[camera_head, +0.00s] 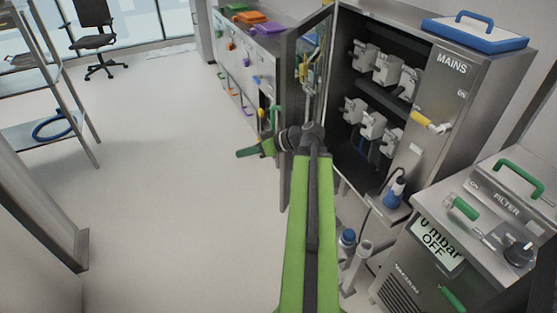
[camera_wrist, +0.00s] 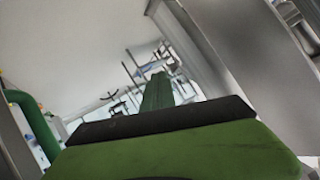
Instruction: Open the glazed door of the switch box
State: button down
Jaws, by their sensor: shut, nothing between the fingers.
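The steel switch box (camera_head: 462,92) marked MAINS stands at the right in the head view. Its front is open, showing several grey switches in two rows. The glazed door (camera_head: 288,75) stands swung out at the box's left side, with its dark frame seen at a steep angle. My gripper (camera_head: 241,153) is shut and empty, left of the door's lower part and pointing left. My wrist covers part of the lower door, so I cannot tell whether it touches. In the wrist view my green gripper (camera_wrist: 157,88) points at the open room.
A filter unit (camera_head: 505,212) stands at the lower right. A cabinet with coloured handles (camera_head: 240,75) lines the wall behind. A shelf rack (camera_head: 62,85) stands left. The floor between is clear.

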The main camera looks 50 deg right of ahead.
jog(key=s+d+t+h+b, duration=0.4)
jog(key=s+d+t+b, duration=0.3)
jog(key=s+d, duration=0.9)
jog(key=w, duration=1.6)
jog(key=shift+f, duration=0.15)
